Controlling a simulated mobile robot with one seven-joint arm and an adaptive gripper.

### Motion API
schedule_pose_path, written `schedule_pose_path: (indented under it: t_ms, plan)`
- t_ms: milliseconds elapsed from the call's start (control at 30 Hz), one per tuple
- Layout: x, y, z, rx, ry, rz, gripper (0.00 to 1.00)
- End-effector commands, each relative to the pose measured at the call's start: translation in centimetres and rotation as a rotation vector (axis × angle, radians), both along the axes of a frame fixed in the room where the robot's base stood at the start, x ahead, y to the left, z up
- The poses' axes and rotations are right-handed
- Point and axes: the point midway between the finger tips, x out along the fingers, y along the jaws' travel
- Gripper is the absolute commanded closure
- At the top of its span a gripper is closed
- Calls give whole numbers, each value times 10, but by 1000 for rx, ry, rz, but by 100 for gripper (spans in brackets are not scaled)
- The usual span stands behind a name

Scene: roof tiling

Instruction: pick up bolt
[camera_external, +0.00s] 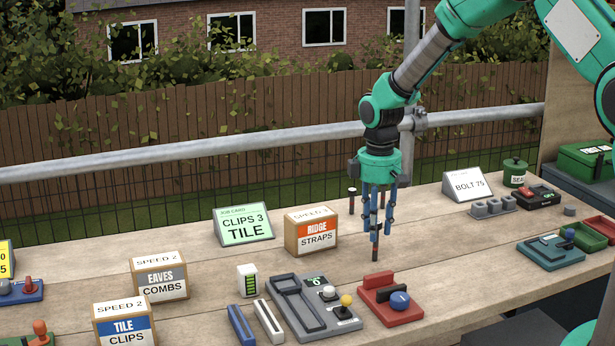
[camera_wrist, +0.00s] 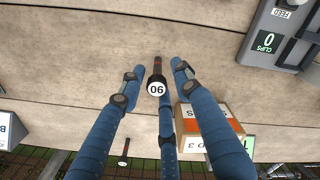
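A dark bolt with a round white head stands upright on the bench; its lower shaft (camera_external: 375,252) shows below my gripper (camera_external: 377,232). In the wrist view its head (camera_wrist: 157,88) appears to read 90. The blue fingers of my gripper (camera_wrist: 157,72) surround the bolt, with small gaps at the left and right fingertips, so they look open. A second bolt (camera_external: 352,196), dark with a white head, stands behind and left of the gripper; it also shows in the wrist view (camera_wrist: 124,152). Its marking is too small to read.
A BOLT 75 card (camera_external: 468,184) stands at the back right near grey holders (camera_external: 493,205). The RIDGE STRAPS box (camera_external: 311,231) is close on the left. A red device (camera_external: 390,300) and the grey clips device (camera_external: 312,308) stand in front. Bare bench lies right of the gripper.

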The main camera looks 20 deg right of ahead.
Motion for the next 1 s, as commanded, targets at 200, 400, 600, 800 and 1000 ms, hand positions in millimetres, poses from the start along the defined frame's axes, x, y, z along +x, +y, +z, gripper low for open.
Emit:
schedule_pose_path:
  t_ms: [200,400,600,800,1000]
  plan:
    - [0,0,-13,0,0,0,67]
    - [0,0,-13,0,0,0,67]
    - [0,0,-16,0,0,0,67]
    - [2,-2,-35,0,0,0,67]
    - [3,-3,-58,0,1,0,67]
